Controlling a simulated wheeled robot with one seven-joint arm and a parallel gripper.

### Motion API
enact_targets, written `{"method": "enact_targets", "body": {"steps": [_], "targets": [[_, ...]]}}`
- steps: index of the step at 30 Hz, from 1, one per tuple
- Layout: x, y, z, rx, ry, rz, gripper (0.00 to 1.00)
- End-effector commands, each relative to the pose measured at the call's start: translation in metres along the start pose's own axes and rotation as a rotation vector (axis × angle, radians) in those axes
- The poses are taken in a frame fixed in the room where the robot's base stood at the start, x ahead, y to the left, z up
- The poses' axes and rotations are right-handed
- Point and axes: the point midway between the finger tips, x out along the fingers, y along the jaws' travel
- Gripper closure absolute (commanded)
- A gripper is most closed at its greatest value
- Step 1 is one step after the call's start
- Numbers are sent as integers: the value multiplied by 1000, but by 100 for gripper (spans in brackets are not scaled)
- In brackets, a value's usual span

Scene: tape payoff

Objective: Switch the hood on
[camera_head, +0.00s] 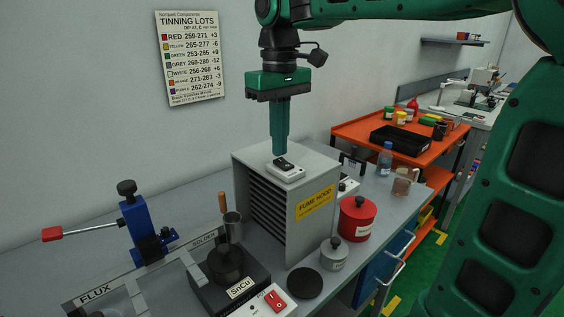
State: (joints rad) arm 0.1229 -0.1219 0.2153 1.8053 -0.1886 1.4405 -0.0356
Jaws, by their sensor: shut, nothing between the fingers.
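The fume hood (268,215) is a grey box with a louvred front and a yellow FUME HOOD label, standing on the bench. Its switch (286,163) is a dark rocker on a small white base on top of the hood. My gripper (280,150) is shut and empty, pointing straight down with its tips right at the far side of the switch. I cannot tell whether the tips touch the rocker. The rocker's on or off position is too small to read.
A solder pot (231,290) with a red switch (275,300) stands in front of the hood. A blue lever press (145,235) is at left. A red canister (356,218) and grey pot (334,253) stand right of the hood. An orange cart (372,130) is behind.

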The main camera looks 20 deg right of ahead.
Motion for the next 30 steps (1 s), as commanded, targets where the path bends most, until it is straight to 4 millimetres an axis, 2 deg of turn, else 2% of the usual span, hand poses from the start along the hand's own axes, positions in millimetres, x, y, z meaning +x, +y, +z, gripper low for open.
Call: {"method": "enact_targets", "body": {"steps": [30], "targets": [[5, 0, 0, 0, -1, 0, 100]]}}
